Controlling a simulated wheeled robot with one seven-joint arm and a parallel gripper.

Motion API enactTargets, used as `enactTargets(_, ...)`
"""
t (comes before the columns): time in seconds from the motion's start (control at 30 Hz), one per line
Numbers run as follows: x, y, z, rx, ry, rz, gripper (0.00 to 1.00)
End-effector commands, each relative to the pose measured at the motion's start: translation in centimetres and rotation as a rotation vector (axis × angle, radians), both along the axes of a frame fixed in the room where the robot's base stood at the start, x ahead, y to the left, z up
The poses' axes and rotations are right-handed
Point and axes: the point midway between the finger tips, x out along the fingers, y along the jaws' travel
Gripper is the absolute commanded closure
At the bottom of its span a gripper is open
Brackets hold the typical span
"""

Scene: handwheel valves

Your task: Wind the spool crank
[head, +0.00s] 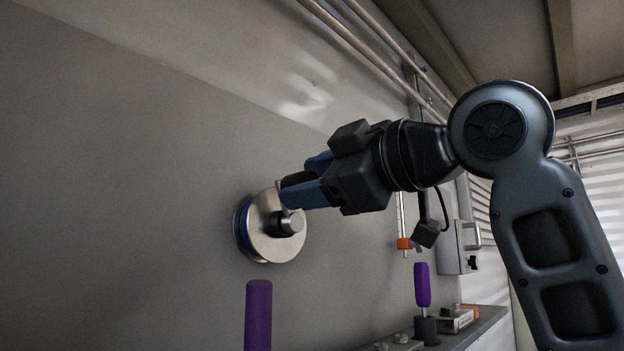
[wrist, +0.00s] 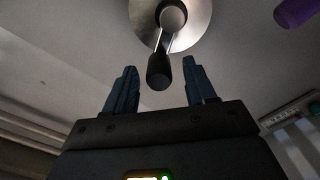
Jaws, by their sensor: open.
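The spool (head: 262,243) is a silver disc with a blue band behind it, mounted on the grey wall; its disc also shows at the top of the wrist view (wrist: 200,18). A round hub (head: 291,223) stands out from its middle. In the wrist view a thin silver crank arm runs from the hub (wrist: 173,17) to a dark crank handle (wrist: 158,72). My gripper (head: 286,192) is at the spool's upper edge. In the wrist view its open blue fingers (wrist: 159,68) stand either side of the handle, with a visible gap on both sides.
A purple grip (head: 258,314) rises at the bottom, below the spool. A second purple-handled lever (head: 422,286) stands on a ledge (head: 478,327) at the right. An orange fitting (head: 403,243) hangs by a grey box (head: 462,240). The wall left of the spool is bare.

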Motion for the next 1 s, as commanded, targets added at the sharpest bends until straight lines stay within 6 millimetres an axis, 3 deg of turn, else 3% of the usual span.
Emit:
enactTargets(0.17, -0.2, -0.3, 0.0, 0.0, 0.0, -0.001, 0.45)
enactTargets(0.8, -4.0, -4.1, 0.0, 0.001, -0.001, -0.001, 0.45)
enactTargets(1.0, -4.2, -4.3, 0.0, 0.0, 0.001, -0.001, 0.45)
